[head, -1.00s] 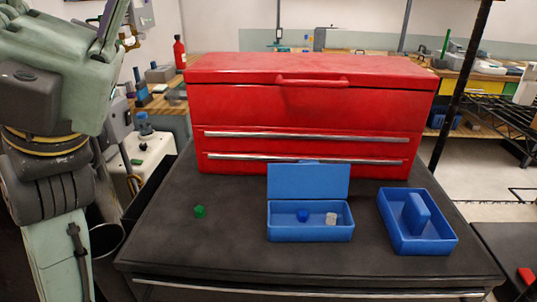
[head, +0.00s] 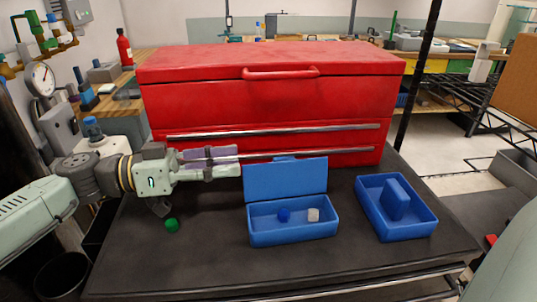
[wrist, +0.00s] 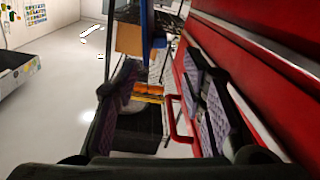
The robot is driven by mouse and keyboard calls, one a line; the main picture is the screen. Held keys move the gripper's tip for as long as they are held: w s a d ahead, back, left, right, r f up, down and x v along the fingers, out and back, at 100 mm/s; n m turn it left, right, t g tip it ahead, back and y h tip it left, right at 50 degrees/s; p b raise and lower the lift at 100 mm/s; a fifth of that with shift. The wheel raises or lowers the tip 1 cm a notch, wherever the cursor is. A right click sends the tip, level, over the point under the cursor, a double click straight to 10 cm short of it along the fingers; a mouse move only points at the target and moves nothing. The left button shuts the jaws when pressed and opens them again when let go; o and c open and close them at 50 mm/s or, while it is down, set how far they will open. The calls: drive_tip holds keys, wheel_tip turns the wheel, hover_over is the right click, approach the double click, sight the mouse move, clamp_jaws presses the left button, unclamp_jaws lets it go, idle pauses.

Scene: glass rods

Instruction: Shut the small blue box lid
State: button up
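The small blue box (head: 293,232) stands on the black worktop, its hinged lid (head: 286,180) raised nearly upright at the back.
The red tool chest (head: 270,95) stands close behind the box and my gripper; its handle (wrist: 178,120) shows between the fingers. A blue tray (head: 397,238) with a raised block is on the right. A green piece (head: 172,226) lies below my gripper. The front worktop is clear.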

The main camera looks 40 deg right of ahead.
sight(273, 159)
drive_tip(key=p+x, duration=0.2)
drive_tip(key=x, duration=0.7)
drive_tip(key=shift+s+d, duration=0.15)
drive_tip(key=shift+c, duration=0.3)
clamp_jaws()
